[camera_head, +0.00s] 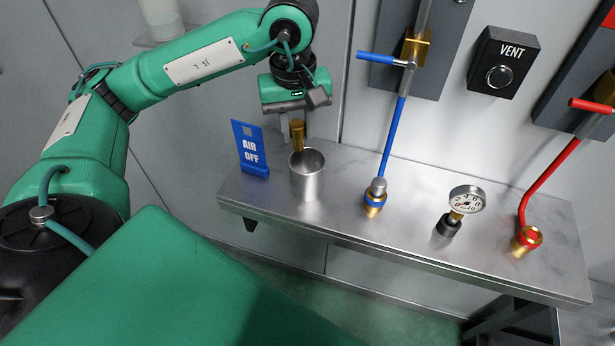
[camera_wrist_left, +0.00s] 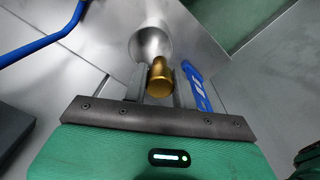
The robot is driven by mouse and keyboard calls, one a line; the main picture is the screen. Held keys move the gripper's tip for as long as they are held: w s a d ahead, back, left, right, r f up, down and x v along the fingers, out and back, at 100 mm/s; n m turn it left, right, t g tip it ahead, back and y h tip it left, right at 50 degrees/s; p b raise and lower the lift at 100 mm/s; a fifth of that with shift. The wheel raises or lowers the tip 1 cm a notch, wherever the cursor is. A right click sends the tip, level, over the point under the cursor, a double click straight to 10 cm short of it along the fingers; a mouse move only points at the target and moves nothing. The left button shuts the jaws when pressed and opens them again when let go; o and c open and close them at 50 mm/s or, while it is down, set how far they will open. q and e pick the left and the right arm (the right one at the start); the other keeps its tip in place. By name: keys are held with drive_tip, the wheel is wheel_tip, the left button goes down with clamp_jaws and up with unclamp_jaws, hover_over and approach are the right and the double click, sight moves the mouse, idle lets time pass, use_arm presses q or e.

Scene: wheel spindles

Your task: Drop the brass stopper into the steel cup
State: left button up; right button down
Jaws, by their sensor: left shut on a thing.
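The brass stopper (camera_head: 297,136) is held upright in my left gripper (camera_head: 296,122), which is shut on it above the bench. The steel cup (camera_head: 306,178) stands upright on the bench just below the stopper, its open rim facing up. In the head view the stopper's lower end overlaps the back of the cup's rim. In the left wrist view the brass stopper (camera_wrist_left: 160,78) sits between the fingers (camera_wrist_left: 160,88), and the steel cup (camera_wrist_left: 151,44) shows beyond it, partly hidden by it. My right gripper is not in view.
A blue "AIR OFF" sign (camera_head: 250,148) stands close left of the cup. A blue hose (camera_head: 392,140) with its fitting, a pressure gauge (camera_head: 466,200) and a red hose (camera_head: 552,180) stand along the steel bench (camera_head: 335,215) to the right. A VENT box (camera_head: 501,62) is on the wall.

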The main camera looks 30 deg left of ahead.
use_arm(q)
drive_tip(key=shift+f, duration=0.75)
drive_tip(key=o, duration=1.1)
drive_tip(key=shift+c, duration=0.2)
drive_tip(key=shift+r+b, duration=0.35)
drive_tip(key=shift+r, duration=0.2)
wheel_tip(320, 180, up, 13)
drive_tip(key=shift+s+a, duration=0.15)
